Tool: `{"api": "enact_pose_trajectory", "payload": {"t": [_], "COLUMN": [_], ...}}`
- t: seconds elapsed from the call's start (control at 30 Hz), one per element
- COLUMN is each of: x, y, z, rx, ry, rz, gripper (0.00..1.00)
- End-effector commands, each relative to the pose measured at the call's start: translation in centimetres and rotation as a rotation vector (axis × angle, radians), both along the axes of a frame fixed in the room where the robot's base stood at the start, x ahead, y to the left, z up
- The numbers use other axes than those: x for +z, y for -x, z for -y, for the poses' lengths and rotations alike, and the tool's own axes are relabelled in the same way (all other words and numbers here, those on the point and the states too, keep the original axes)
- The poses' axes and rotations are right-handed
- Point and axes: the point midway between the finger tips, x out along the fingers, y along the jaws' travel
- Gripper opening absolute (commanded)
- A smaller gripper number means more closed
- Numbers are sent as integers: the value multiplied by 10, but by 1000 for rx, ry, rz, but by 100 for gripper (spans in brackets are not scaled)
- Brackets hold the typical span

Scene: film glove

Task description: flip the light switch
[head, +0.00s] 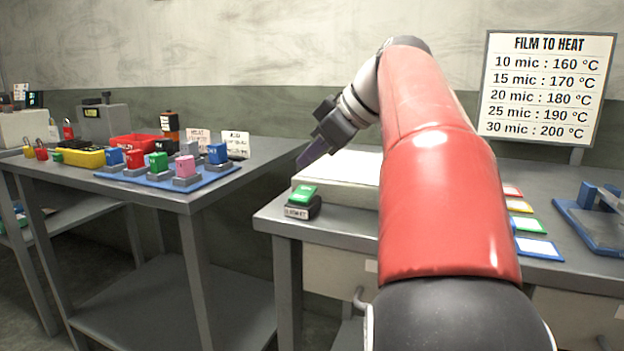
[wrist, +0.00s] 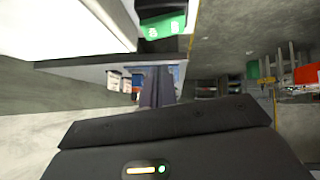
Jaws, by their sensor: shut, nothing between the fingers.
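A green rocker switch (head: 303,194) on a small dark base sits at the front left corner of the right-hand bench. A label is on the front of its base, too small to read surely. The switch also shows at the top of the wrist view (wrist: 165,27). My gripper (head: 306,157) is shut and empty, its fingers angled down to the left. It appears above and behind the switch in the head view, apart from it. The closed fingers show in the middle of the wrist view (wrist: 156,86).
A white flat-topped box (head: 345,168) stands close behind the switch, partly hidden by my arm. The left table (head: 210,190) carries a blue tray (head: 215,178) with several coloured blocks. A gap separates the tables. Coloured cards (head: 525,226) and a blue device (head: 597,215) lie at right.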

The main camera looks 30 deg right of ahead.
Motion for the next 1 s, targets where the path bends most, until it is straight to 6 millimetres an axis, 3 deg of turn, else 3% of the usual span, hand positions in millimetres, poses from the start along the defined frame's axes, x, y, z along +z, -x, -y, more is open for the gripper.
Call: {"api": "enact_pose_trajectory", "payload": {"t": [0.1,0.3,0.7,0.83,1.0], "x": [-21,-38,-41,-51,-47], "y": [-3,-5,-6,-8,-8], "z": [2,4,5,7,8], "rx": [-2,-1,0,2,0], "ry": [-1,-1,0,-1,-1], "rz": [-2,-1,0,0,-2], "gripper": [0,0,0,0,0]}}
